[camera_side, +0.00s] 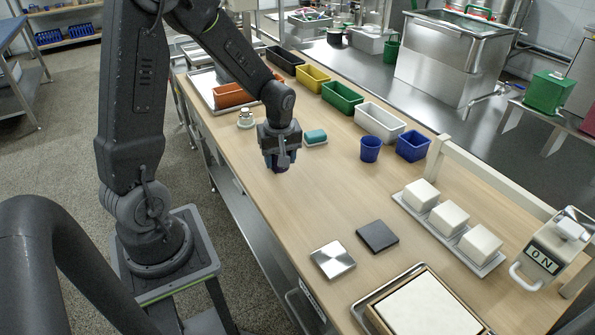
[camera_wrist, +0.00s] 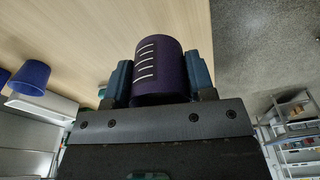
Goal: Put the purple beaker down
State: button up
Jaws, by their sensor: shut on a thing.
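The purple beaker (camera_wrist: 160,72) is dark purple with several white graduation marks. In the wrist view it sits between the two fingers of my gripper (camera_wrist: 160,82), which is shut on it. In the side view my gripper (camera_side: 279,160) points down over the wooden table (camera_side: 320,205), and only a small purple part of the beaker (camera_side: 276,170) shows below the fingers. I cannot tell whether the beaker touches the table.
A blue cup (camera_side: 370,149) stands right of my gripper, before a row of coloured bins (camera_side: 342,97). A teal sponge (camera_side: 315,137) lies close by. White blocks (camera_side: 449,218), a dark plate (camera_side: 377,236) and a metal plate (camera_side: 333,260) lie nearer. The table's middle is clear.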

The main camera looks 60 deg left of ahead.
jog(key=shift+s+a+r, duration=0.1)
jog(key=shift+a+r, duration=0.15)
jog(key=shift+a, duration=0.1)
jog(key=w+a+n, duration=0.2)
jog(key=w, duration=1.1)
send_over(353, 184)
jog(key=f, duration=0.6)
jog(key=shift+s+d+f, duration=0.1)
jog(key=shift+s+f, duration=0.05)
jog(key=shift+s, duration=0.05)
jog(key=shift+w+d+f, duration=0.1)
jog(key=shift+d+f, duration=0.1)
jog(key=shift+f, duration=1.9)
jog(key=shift+f, duration=0.1)
jog(key=o, duration=0.9)
